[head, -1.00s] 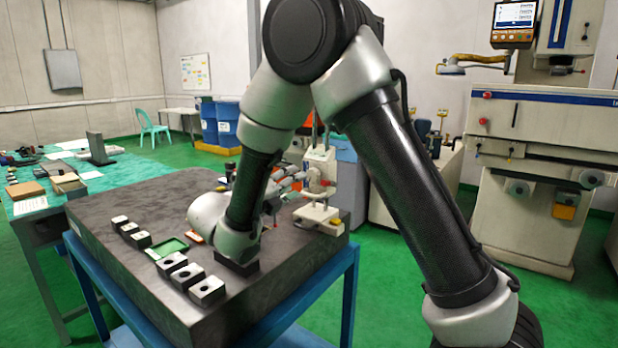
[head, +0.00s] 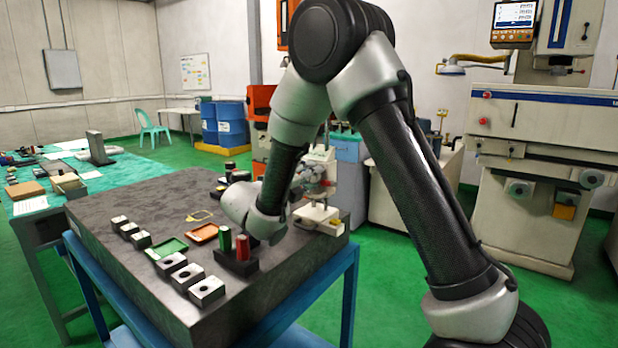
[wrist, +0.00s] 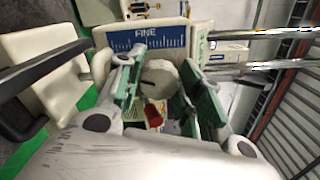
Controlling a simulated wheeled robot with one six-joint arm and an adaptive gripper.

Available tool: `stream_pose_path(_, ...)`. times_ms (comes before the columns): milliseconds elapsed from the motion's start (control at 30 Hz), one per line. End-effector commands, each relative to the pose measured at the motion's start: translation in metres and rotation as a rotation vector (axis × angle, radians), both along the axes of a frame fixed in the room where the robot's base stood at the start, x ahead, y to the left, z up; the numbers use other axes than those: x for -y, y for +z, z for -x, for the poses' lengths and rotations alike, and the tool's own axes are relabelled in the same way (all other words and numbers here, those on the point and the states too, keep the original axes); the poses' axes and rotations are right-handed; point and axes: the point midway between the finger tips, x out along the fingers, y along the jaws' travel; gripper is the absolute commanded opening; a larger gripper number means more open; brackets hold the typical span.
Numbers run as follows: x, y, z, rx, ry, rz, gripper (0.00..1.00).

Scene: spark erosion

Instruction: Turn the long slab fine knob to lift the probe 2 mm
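The light instrument stand (head: 322,172) is at the right end of the dark slab (head: 110,215) in the head view. In the wrist view a blue scale plate marked FINE (wrist: 148,40) sits just beyond a round grey knob (wrist: 160,77). My gripper (wrist: 163,75) has its green-padded fingers on either side of this knob. The fingers look spread, and I cannot tell whether either pad touches the knob. In the head view my wrist is beside the stand, and my arm hides most of the gripper. I cannot make out the probe tip.
A dark holder with a green cylinder (head: 225,240) and a red one (head: 242,247) stands near my wrist. Steel blocks (head: 172,264), a green tray (head: 167,248) and an orange tray (head: 204,233) lie to the left. Bright metal rods (wrist: 255,62) run beside the stand in the wrist view.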

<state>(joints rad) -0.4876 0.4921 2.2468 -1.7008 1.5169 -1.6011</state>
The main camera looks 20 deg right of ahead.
Motion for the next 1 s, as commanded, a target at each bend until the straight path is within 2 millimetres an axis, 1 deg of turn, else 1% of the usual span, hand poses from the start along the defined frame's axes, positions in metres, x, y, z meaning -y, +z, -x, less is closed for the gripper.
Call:
stream_pose_path(33, -0.0001, -0.0003, 0.0000, -0.001, 0.000, -0.001, 0.20)
stream_pose_path(67, -0.0001, -0.0003, 0.0000, -0.001, 0.000, -0.001, 0.14)
stream_pose_path(100, -0.0001, -0.0003, 0.0000, -0.001, 0.000, -0.001, 0.13)
stream_pose_path(200, -0.0001, -0.0003, 0.0000, 0.007, 0.000, -0.006, 0.13)
stream_pose_path(367, -0.0001, -0.0002, 0.0002, 0.068, 0.001, -0.052, 0.12)
stream_pose_path(567, 0.0000, -0.0003, 0.0003, 0.070, 0.000, -0.054, 0.12)
stream_pose_path(600, 0.0000, -0.0003, 0.0003, 0.069, 0.001, -0.053, 0.42)
stream_pose_path(633, 0.0000, -0.0003, 0.0003, 0.069, 0.001, -0.053, 0.45)
stream_pose_path(900, -0.0002, -0.0002, 0.0003, 0.070, 0.000, -0.052, 0.45)
stream_pose_path(1000, -0.0036, 0.0000, 0.0023, 0.070, 0.002, -0.052, 0.45)
